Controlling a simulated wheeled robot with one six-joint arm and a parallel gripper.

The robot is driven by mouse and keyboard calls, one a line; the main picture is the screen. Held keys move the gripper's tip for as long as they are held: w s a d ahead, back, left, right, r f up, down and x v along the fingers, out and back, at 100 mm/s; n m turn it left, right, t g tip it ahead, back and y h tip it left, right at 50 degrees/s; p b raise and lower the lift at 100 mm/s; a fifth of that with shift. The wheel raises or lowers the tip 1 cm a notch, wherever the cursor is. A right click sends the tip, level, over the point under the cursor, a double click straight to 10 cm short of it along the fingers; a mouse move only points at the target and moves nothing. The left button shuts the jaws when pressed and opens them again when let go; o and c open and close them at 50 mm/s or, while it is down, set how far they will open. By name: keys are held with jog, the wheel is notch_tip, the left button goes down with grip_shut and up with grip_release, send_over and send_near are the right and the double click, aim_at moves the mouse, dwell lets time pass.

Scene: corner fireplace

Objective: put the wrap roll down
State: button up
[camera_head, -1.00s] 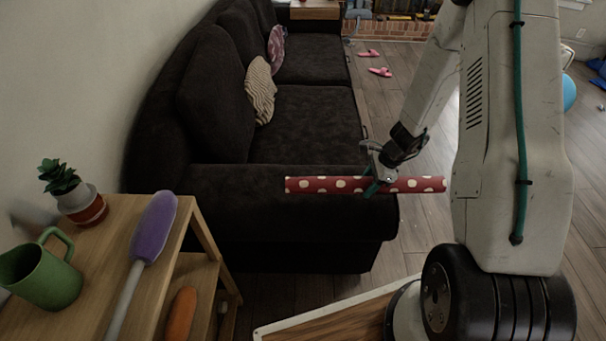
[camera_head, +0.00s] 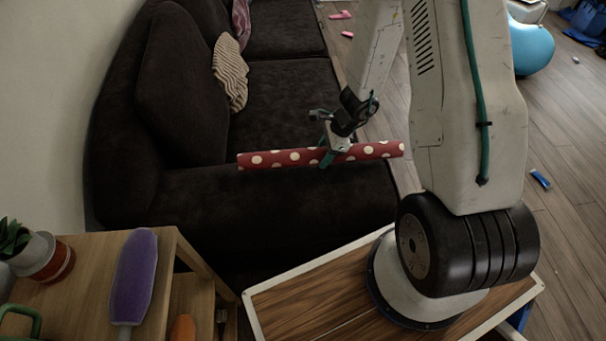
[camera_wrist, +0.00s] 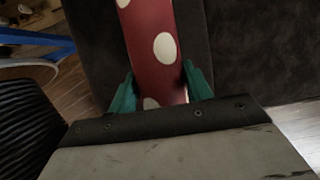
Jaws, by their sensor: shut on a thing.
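The wrap roll (camera_head: 285,158) is a long red tube with cream dots. Whether the roll touches the sofa cannot be told.
A wooden shelf unit (camera_head: 85,260) at lower left bears a purple duster (camera_head: 134,275), a potted plant (camera_head: 45,257) and a green mug (camera_head: 20,318). Pink slippers (camera_head: 340,15) and a blue ball (camera_head: 530,48) are on the floor.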

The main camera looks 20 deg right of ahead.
jog(key=a, duration=0.2)
jog(key=s+a, duration=0.1)
jog(key=a, duration=0.2)
jog(key=s+a, duration=0.1)
jog(key=a, duration=0.1)
jog(key=shift+s+a+f, duration=0.15)
jog(key=shift+a+f, duration=0.2)
jog(key=shift+f, duration=1.8)
jog(key=shift+f, duration=0.1)
jog(key=o, duration=1.1)
jog(key=shift+c, duration=0.2)
